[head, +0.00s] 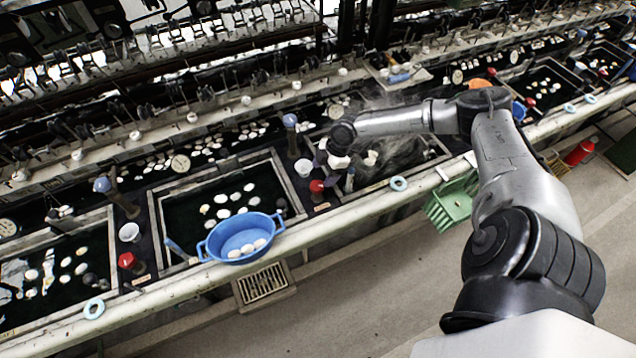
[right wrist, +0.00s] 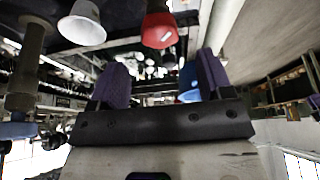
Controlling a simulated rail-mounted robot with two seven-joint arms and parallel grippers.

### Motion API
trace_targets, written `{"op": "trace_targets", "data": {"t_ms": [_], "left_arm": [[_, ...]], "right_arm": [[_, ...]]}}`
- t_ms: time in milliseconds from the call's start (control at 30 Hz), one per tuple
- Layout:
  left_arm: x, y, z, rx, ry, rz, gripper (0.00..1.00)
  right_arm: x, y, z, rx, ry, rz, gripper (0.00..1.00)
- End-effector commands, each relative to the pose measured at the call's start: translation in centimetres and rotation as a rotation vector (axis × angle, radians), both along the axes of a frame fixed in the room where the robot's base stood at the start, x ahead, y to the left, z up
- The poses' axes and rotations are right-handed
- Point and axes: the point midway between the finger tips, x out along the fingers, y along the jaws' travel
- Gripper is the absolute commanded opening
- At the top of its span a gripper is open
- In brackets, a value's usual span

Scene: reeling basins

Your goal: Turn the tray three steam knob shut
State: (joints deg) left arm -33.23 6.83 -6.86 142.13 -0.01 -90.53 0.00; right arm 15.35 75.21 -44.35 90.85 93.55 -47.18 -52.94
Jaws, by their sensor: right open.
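A red knob (head: 316,186) stands on the dark strip between two basins, near the front rail. My right gripper (head: 333,172) is just to its right and slightly beyond it in the head view. In the right wrist view the red knob (right wrist: 159,30) appears beyond the two purple finger pads, near the top. My right gripper (right wrist: 163,62) is open with nothing between its fingers, and it looks apart from the knob. Another red knob (head: 126,260) sits farther left. I cannot read which tray each knob belongs to. My left gripper is not in view.
A blue-topped post (head: 290,121) and a white cup (head: 303,168) stand close to the right gripper. A blue tub (head: 240,238) with white cocoons rests at the front rail (head: 340,209). A green basket (head: 451,204) hangs off the rail. Steam rises over the basin behind the gripper.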

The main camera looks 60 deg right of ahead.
Motion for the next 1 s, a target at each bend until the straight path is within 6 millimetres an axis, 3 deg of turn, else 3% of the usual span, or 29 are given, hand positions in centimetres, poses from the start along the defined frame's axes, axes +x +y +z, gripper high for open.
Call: {"op": "trace_targets", "data": {"t_ms": [200, 400, 833, 1000], "left_arm": [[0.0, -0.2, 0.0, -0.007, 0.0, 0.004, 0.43], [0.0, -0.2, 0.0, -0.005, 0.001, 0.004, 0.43], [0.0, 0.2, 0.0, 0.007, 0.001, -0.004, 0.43], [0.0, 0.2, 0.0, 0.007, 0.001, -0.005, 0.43]], "right_arm": [[0.8, 1.1, -3.1, 0.002, 0.0, -0.001, 0.73], [1.2, 1.5, -4.7, 0.0, 0.0, -0.002, 0.73], [1.3, 1.8, -5.2, 0.0, 0.0, 0.0, 0.73], [1.3, 1.8, -5.2, 0.0, 0.0, -0.001, 0.58]]}}
